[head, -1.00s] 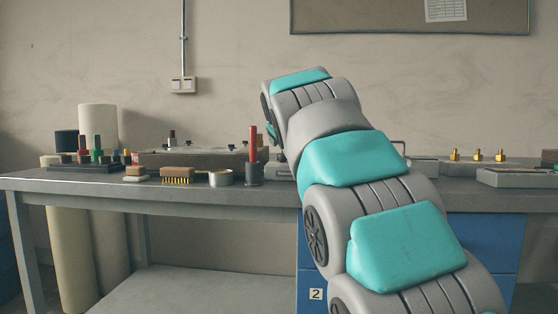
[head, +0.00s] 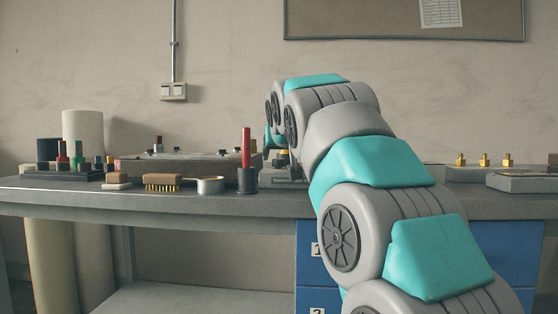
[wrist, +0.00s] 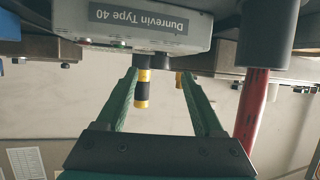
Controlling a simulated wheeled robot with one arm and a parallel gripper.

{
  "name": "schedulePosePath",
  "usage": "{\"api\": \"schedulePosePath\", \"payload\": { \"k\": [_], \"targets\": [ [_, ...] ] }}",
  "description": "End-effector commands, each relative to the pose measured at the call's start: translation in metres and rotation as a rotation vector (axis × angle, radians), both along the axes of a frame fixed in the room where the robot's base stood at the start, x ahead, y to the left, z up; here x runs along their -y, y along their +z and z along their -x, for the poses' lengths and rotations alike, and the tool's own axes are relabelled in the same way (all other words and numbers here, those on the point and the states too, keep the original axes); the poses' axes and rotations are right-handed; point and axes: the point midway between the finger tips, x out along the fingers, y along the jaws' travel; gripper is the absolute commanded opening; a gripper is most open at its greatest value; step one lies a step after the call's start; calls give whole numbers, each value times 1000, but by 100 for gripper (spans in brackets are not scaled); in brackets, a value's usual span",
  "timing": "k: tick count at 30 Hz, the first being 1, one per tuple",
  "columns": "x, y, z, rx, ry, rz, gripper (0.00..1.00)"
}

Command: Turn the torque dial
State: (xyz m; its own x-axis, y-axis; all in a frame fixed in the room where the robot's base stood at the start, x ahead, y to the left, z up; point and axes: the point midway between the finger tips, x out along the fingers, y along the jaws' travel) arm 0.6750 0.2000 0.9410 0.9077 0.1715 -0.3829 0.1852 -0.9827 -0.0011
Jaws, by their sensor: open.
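A grey unit labelled "Dunrevin Type 40" (wrist: 150,28) fills the top of the wrist view, which shows the scene upside down. A yellow-and-black banded knob (wrist: 142,92) stands out from it on a dark base; I cannot tell for sure that this is the torque dial. My gripper (wrist: 157,76) is open, its green fingers on either side of the knob with gaps. A second yellow piece (wrist: 179,79) shows close to the right finger. In the head view the unit (head: 288,184) is mostly behind my arm, and the fingertips are hidden.
A red rod in a black holder (head: 247,180) stands just left of the unit; the rod also shows right of my fingers in the wrist view (wrist: 252,105). A tin (head: 211,186), a brush (head: 162,182) and a peg rack (head: 65,175) lie further left on the bench (head: 270,205).

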Motion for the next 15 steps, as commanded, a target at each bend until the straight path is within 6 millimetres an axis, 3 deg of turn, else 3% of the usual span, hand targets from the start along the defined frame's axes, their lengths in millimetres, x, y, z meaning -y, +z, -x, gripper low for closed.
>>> {"api": "schedulePosePath", "payload": {
  "k": [6, 15],
  "targets": [
    [-4, -10, -23, 1, -1, -1, 69],
    [-5, -13, -30, 0, -1, 1, 69]
  ]
}}
